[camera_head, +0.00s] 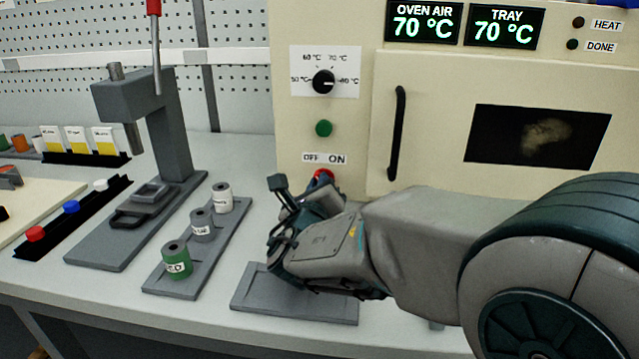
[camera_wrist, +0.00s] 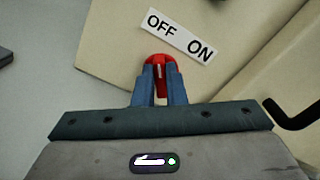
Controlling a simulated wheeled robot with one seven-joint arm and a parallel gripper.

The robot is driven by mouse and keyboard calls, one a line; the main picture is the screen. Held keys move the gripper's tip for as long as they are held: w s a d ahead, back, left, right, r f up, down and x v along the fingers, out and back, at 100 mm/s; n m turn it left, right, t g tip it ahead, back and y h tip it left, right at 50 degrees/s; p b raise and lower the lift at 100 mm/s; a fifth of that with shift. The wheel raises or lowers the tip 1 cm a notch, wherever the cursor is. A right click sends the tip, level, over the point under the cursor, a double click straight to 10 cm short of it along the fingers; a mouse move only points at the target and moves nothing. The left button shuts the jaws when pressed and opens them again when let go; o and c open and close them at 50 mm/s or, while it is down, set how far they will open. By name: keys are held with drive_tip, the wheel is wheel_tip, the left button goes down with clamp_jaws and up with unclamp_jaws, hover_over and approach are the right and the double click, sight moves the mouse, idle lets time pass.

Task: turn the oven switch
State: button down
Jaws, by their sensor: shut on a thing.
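The oven switch is a red knob (camera_wrist: 159,60) on the cream oven front, just below the OFF ON label (camera_wrist: 181,36). In the wrist view my gripper (camera_wrist: 160,82) has its two blue-grey fingers closed on the sides of the red knob. A pale line on the knob shows between the fingers; which way it is set I cannot tell surely. In the head view a little of the red knob (camera_head: 323,174) shows above my gripper (camera_head: 300,190), which hides the rest. The displays (camera_head: 465,23) read OVEN AIR 70 °C and TRAY 70 °C.
The oven has a black temperature dial (camera_head: 323,82), a green button (camera_head: 323,128) and a door handle (camera_head: 397,132). A grey plate (camera_head: 300,300) lies below my gripper. A press (camera_head: 150,130) and a rack with several spools (camera_head: 202,224) stand left.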

drive_tip(key=c, duration=1.5)
unclamp_jaws()
drive_tip(key=s+a, duration=0.1)
drive_tip(key=s, duration=0.3)
drive_tip(key=s+p, duration=0.1)
drive_tip(key=s, duration=0.4)
drive_tip(key=s+a, duration=0.1)
drive_tip(key=s, duration=0.3)
drive_tip(key=shift+s+a+p, duration=0.3)
drive_tip(key=shift+a+p, duration=0.05)
drive_tip(key=shift+p, duration=0.05)
